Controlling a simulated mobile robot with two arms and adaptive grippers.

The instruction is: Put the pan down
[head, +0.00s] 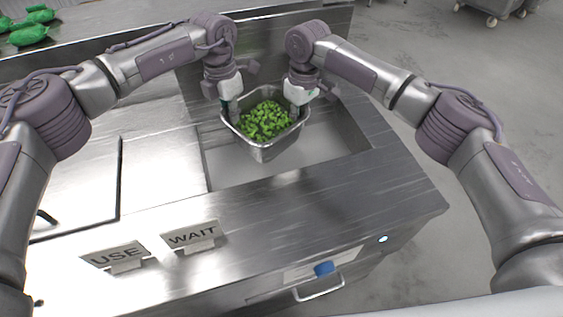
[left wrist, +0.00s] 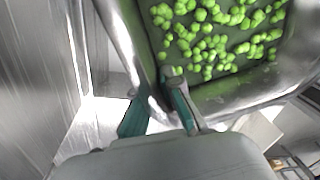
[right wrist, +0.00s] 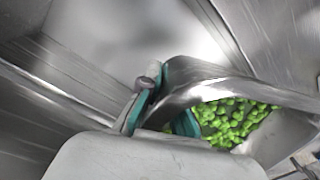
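A metal pan (head: 268,148) holding green pieces (head: 264,120) is at the recessed opening in the steel counter, between my two grippers. Whether its base touches anything is hidden. My left gripper (head: 233,106) is at the pan's left rim; in the left wrist view its teal fingers (left wrist: 160,105) straddle the wall of the pan (left wrist: 240,95). My right gripper (head: 298,103) is at the right rim; in the right wrist view its teal fingers (right wrist: 160,105) straddle the rim of the pan (right wrist: 200,78). Both look shut on the rim.
The recess (head: 225,165) has a pale floor and steel edges around the pan. A USE sign (head: 115,255) and a WAIT sign (head: 193,236) stand on the counter's front strip. Green bags (head: 28,36) lie at the far left. Bare floor lies beyond the counter's right edge.

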